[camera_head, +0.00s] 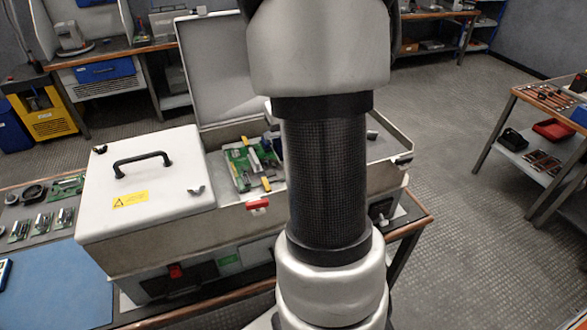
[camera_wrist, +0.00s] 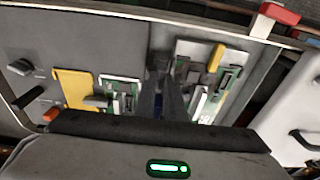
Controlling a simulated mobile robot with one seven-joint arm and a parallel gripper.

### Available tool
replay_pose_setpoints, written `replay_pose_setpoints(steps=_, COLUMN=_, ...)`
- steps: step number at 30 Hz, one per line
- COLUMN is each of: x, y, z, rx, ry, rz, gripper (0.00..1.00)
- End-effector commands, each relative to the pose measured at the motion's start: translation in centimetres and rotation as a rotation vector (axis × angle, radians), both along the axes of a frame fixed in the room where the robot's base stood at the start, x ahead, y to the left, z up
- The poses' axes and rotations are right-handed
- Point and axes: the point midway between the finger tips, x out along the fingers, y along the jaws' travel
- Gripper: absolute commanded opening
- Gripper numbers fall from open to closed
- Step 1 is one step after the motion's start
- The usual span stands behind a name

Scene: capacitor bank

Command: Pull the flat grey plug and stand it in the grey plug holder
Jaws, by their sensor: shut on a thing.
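My gripper (camera_wrist: 162,98) reaches down into the open case in the wrist view, its dark fingers close together between two green circuit boards. It is shut on what appears to be the flat grey plug; the fingers hide most of it, so its outline is unclear. In the head view my arm hides the fingertips. The right board (camera_wrist: 205,88) carries a yellow block (camera_wrist: 216,57) and grey parts. I cannot tell which part is the grey plug holder. The left board (camera_wrist: 119,95) has a grey rounded part (camera_wrist: 97,101) beside it.
The open case (camera_head: 240,212) has a raised lid (camera_head: 216,65) behind it and a closed white cover (camera_head: 140,190) with a black handle at left. A red latch (camera_head: 257,204) sits on its front rim. A blue mat (camera_head: 55,285) lies at front left.

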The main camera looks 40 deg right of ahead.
Motion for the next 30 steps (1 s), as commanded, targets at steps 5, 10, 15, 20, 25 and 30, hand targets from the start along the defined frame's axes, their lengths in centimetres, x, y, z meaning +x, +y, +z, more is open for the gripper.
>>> replay_pose_setpoints(steps=5, x=0.0, y=0.0, z=0.0, rx=0.0, ry=0.0, rz=0.0, gripper=0.0)
replay_pose_setpoints(steps=10, x=0.0, y=0.0, z=-0.1, rx=0.0, ry=0.0, rz=0.0, gripper=0.0)
replay_pose_setpoints(steps=15, x=0.0, y=0.0, z=-0.4, rx=0.0, ry=0.0, rz=0.0, gripper=0.0)
replay_pose_setpoints(steps=20, x=0.0, y=0.0, z=-0.7, rx=0.0, ry=0.0, rz=0.0, gripper=0.0)
replay_pose_setpoints(steps=25, x=0.0, y=0.0, z=-1.0, rx=0.0, ry=0.0, rz=0.0, gripper=0.0)
replay_pose_setpoints(steps=30, x=0.0, y=0.0, z=-1.3, rx=0.0, ry=0.0, rz=0.0, gripper=0.0)
